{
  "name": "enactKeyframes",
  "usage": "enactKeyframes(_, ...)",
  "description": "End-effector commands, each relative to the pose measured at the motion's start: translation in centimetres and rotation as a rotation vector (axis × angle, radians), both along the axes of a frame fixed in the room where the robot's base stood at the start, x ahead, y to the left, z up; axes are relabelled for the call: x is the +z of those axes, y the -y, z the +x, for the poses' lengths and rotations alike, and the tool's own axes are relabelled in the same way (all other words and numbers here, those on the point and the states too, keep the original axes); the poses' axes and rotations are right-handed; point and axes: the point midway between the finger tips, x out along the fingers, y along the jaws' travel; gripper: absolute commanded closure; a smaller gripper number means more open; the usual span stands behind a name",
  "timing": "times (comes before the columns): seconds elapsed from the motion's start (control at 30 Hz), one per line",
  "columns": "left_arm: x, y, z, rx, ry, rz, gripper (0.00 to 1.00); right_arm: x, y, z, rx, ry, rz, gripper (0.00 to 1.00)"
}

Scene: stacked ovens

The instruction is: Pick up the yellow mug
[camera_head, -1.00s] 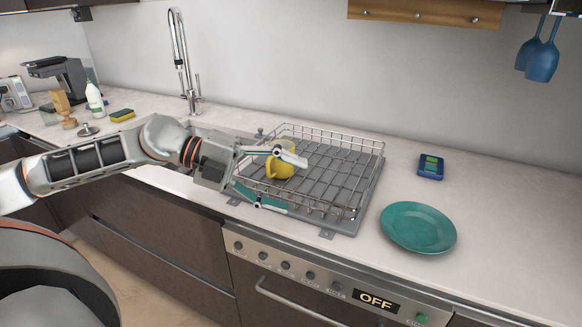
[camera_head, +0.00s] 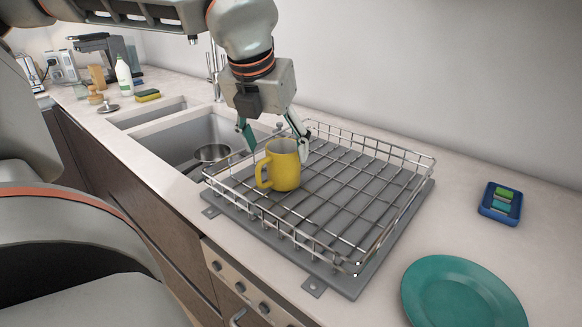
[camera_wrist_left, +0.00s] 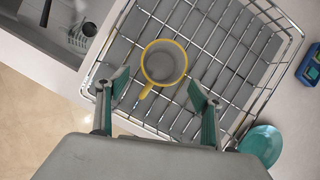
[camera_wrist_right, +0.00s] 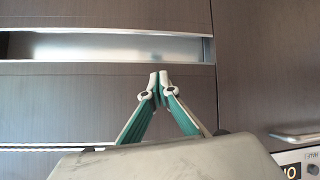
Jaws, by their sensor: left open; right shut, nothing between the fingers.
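The yellow mug (camera_head: 281,165) stands upright in the wire dish rack, near the rack's left end, with its handle toward the lower left in the head view. In the left wrist view the mug (camera_wrist_left: 163,62) is seen from above, empty, its handle pointing down toward my gripper. My left gripper (camera_head: 275,140) points down behind and above the mug; its fingers are open. In the left wrist view its fingers (camera_wrist_left: 158,92) are spread wide, with the mug's handle near the gap between them. My right gripper (camera_wrist_right: 162,76) is shut and empty, facing a dark cabinet front.
The dish rack's wire rim (camera_head: 395,153) surrounds the mug. A teal plate (camera_head: 462,292) and a blue sponge tray (camera_head: 501,203) lie on the counter at right.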

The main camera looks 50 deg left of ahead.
Motion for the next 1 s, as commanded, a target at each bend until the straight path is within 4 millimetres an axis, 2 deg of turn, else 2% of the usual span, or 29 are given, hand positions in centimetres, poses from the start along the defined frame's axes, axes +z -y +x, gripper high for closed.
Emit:
enactKeyframes(0.03,-0.8,-0.1,0.2,-0.002,-0.006,-0.002,0.34,-0.2,0.0,-0.1,0.001,-0.003,0.001,1.0)
enactKeyframes(0.43,-5.2,-0.9,2.5,-0.002,-0.008,-0.003,0.34,-0.3,-0.2,0.0,0.004,-0.001,0.005,1.0)
enactKeyframes(0.77,-5.7,-1.0,2.7,-0.003,-0.003,-0.003,0.34,-0.1,-0.3,0.1,0.005,0.002,0.005,1.0)
enactKeyframes(0.8,-5.7,-1.0,2.7,-0.003,-0.003,-0.003,0.39,-0.1,-0.3,0.1,0.005,0.002,0.005,1.0)
enactKeyframes(0.97,-5.7,-1.0,2.7,-0.003,-0.003,-0.003,0.8,-0.1,-0.3,0.1,0.006,0.002,0.006,1.0)
enactKeyframes(1.0,-5.7,-1.0,2.7,-0.003,-0.003,-0.003,0.85,-0.1,-0.3,0.1,0.006,0.002,0.006,1.0)
